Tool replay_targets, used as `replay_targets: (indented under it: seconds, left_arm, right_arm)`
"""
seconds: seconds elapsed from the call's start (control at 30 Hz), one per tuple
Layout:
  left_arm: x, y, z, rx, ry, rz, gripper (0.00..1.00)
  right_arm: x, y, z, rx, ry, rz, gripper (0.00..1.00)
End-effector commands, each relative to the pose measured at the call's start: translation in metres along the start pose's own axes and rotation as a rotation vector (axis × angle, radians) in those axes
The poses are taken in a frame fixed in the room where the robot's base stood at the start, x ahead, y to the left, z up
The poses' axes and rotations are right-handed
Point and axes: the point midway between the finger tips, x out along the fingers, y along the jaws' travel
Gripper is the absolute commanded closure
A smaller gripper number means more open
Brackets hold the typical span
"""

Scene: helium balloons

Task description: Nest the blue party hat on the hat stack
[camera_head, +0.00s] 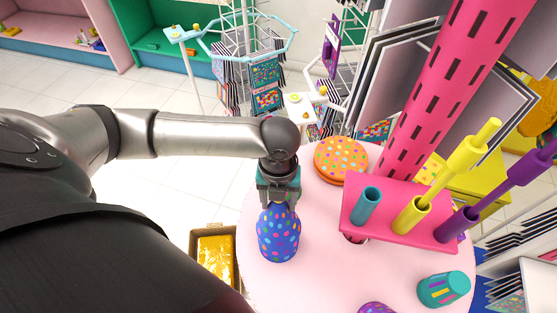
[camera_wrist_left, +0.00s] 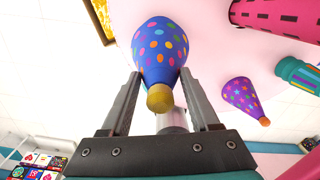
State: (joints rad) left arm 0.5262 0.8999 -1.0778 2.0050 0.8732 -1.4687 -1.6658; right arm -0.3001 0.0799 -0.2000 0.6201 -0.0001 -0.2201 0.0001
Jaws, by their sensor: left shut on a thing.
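The blue party hat (camera_head: 279,236) with coloured dots is upright over the pink round table (camera_head: 310,265), its tip under my left gripper (camera_head: 279,203). In the left wrist view, the blue hat (camera_wrist_left: 160,52) and its gold tip lie between the fingers of my left gripper (camera_wrist_left: 163,88), which is shut on it. I cannot tell whether its rim touches the table. A purple hat with stars (camera_wrist_left: 240,94) stands apart; its top shows at the bottom of the head view (camera_head: 376,308). I cannot make out which thing is the hat stack. My right gripper is not in view.
A pink rack (camera_head: 390,212) holds teal, yellow and purple tubes. An orange dotted round thing (camera_head: 341,160) lies behind it. A teal striped cylinder (camera_head: 444,289) is at the front right. A box with gold contents (camera_head: 215,255) stands left of the table. Table between hat and cylinder is clear.

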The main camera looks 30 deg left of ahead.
Motion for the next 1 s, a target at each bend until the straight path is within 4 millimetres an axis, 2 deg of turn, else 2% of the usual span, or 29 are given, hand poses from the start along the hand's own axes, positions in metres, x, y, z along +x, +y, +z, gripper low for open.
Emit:
replay_targets:
  seconds: [1.0]
  left_arm:
    - [0.026, 0.000, 0.000, 0.000, -0.001, 0.000, 0.96]
  right_arm:
    - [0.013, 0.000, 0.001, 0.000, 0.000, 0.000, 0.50]
